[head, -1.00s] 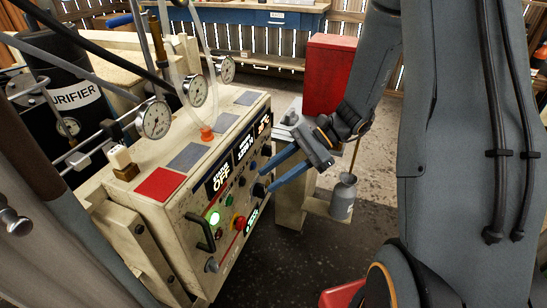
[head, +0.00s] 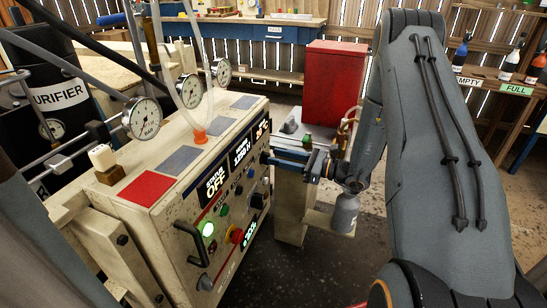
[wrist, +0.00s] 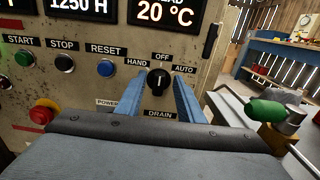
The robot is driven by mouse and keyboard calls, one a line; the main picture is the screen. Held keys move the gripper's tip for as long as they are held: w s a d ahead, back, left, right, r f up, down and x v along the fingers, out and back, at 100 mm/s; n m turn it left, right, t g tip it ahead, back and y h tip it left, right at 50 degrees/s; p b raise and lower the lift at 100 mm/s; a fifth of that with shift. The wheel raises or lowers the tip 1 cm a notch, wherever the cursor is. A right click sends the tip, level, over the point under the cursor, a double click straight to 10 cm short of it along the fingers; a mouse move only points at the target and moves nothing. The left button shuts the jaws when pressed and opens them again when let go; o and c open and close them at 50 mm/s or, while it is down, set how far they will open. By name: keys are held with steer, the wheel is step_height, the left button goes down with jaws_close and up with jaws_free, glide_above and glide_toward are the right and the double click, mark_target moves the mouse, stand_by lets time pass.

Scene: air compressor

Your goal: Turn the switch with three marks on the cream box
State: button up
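The cream box (head: 226,264) stands left of centre in the head view, its control panel facing right. In the wrist view the switch with three marks (wrist: 158,82) is a black knob labelled HAND, OFF and AUTO. Its pale pointer line is up, toward OFF. My gripper (wrist: 160,92) is open, with one blue finger on each side of the knob as seen from the wrist. I cannot tell whether the fingers touch it. In the head view my gripper (head: 275,160) is at the panel's right end, and the fingers partly hide that area.
A red button (wrist: 44,110) is lower left, and a DRAIN label is below. A red cabinet (head: 334,80) and grey canister (head: 345,214) stand beyond the gripper.

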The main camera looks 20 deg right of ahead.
steer(key=shift+x, duration=1.1)
jaws_close()
steer(key=m, duration=0.3)
steer(key=m+p, duration=0.1)
steer(key=m, duration=0.2)
steer(key=w+m+p, duration=0.1)
steer(key=m, duration=0.2)
steer(key=shift+d+f+m, duration=0.25)
steer(key=shift+d+m, duration=0.15)
